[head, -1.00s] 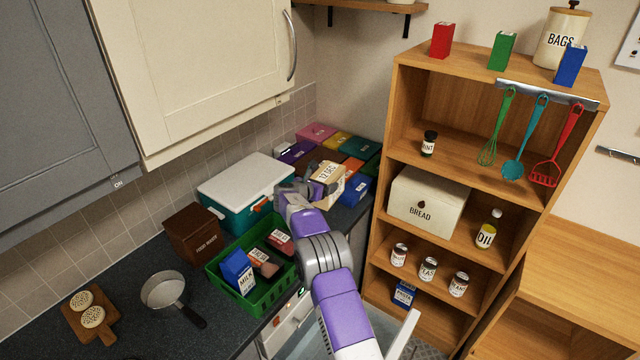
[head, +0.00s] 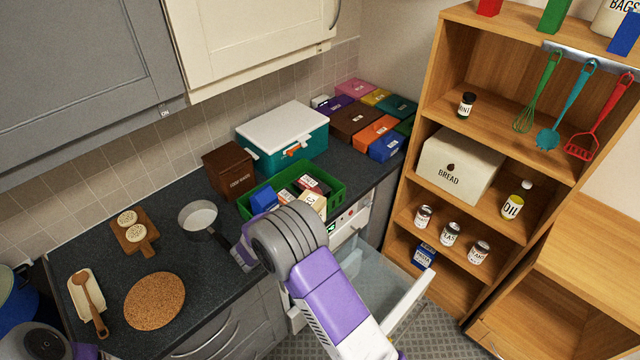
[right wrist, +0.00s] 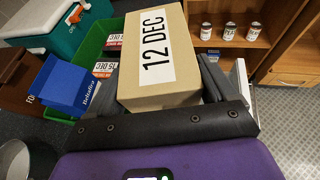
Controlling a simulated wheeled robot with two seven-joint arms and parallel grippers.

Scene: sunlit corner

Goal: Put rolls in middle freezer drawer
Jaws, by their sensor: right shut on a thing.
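My right gripper (right wrist: 158,112) is shut on a tan box (right wrist: 150,45) with a white "12 DEC" label, its dark fingers on either side. In the head view this box (head: 314,203) shows partly behind my right arm, in front of or over the near right part of the green crate. A pull-out drawer with clear walls (head: 362,277) and a white front (head: 410,298) stands open below the counter. My arm hides part of it, and I cannot tell which level it is. No other item is recognizable as rolls. My left gripper is not in view.
The green crate (head: 334,185) holds a blue carton (head: 263,200) and other packages. A teal cooler (head: 315,138), brown bin (head: 229,170) and pan (head: 198,217) stand on the counter. Coloured boxes (head: 376,131) line the back. The wooden shelf (head: 462,189) rises right of the drawer.

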